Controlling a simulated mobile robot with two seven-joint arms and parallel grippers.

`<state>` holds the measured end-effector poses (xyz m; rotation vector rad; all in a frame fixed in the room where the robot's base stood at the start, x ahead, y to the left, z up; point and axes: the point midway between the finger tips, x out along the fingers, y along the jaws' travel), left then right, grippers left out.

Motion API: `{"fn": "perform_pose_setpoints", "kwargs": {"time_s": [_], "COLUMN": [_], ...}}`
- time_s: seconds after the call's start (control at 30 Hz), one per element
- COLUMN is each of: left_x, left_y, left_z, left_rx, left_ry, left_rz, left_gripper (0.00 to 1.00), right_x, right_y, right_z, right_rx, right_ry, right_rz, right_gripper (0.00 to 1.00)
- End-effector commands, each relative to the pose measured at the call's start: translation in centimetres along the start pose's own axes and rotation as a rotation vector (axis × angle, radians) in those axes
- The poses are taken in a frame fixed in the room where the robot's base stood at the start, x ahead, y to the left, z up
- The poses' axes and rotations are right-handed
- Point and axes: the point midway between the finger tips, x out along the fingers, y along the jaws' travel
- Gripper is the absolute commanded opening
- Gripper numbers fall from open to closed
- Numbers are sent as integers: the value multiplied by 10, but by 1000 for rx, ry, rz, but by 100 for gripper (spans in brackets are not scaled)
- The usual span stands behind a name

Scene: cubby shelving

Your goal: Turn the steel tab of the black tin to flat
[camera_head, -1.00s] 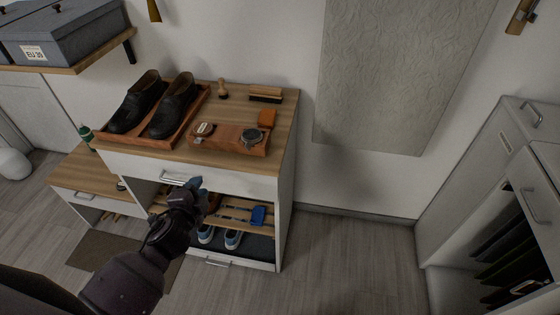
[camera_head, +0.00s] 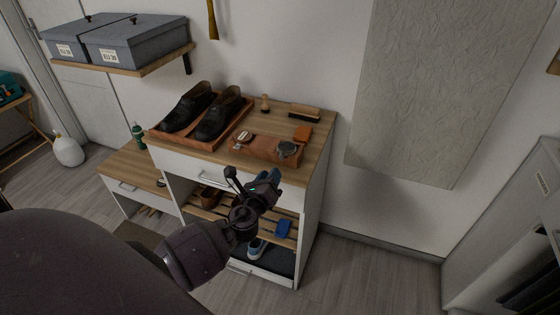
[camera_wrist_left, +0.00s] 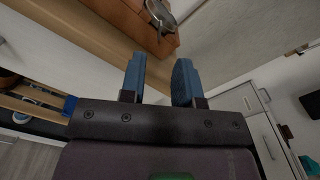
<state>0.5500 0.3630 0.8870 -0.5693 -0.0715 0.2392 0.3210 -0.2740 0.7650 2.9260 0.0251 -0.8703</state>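The black tin (camera_head: 287,149) is small and round with a greyish top. In the left wrist view the tin (camera_wrist_left: 160,13) shows at the top edge, partly cut off, with a metallic part. I cannot make out the tab's angle. My left gripper (camera_head: 267,177) is in front of the cabinet, below and short of the tin. In the left wrist view its blue fingers (camera_wrist_left: 158,75) stand apart with nothing between them. My right gripper is not in view.
Black shoes (camera_head: 205,113) stand in a tray left of the tin. A brush (camera_head: 304,111) and an orange block (camera_head: 302,133) lie behind it. The cabinet's open shelf, with a blue item (camera_head: 283,228), is below my gripper. Floor right of the cabinet is clear.

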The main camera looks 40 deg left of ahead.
Motion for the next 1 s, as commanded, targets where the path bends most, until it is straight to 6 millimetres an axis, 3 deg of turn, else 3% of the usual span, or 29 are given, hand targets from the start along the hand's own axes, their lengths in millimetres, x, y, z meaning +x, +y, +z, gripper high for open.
{"fn": "perform_pose_setpoints", "kwargs": {"time_s": [0.2,0.4,0.87,1.0], "left_x": [39,63,73,73], "left_y": [0,0,0,0], "left_z": [0,-1,0,0], "left_rx": [-1,-2,-3,-3], "left_ry": [0,1,1,1], "left_rz": [-1,1,0,0], "left_gripper": [30,30,30,10], "right_x": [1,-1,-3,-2], "right_y": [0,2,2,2], "right_z": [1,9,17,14], "right_rx": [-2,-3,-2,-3], "right_ry": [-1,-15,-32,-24], "right_rz": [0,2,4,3], "right_gripper": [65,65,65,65]}}
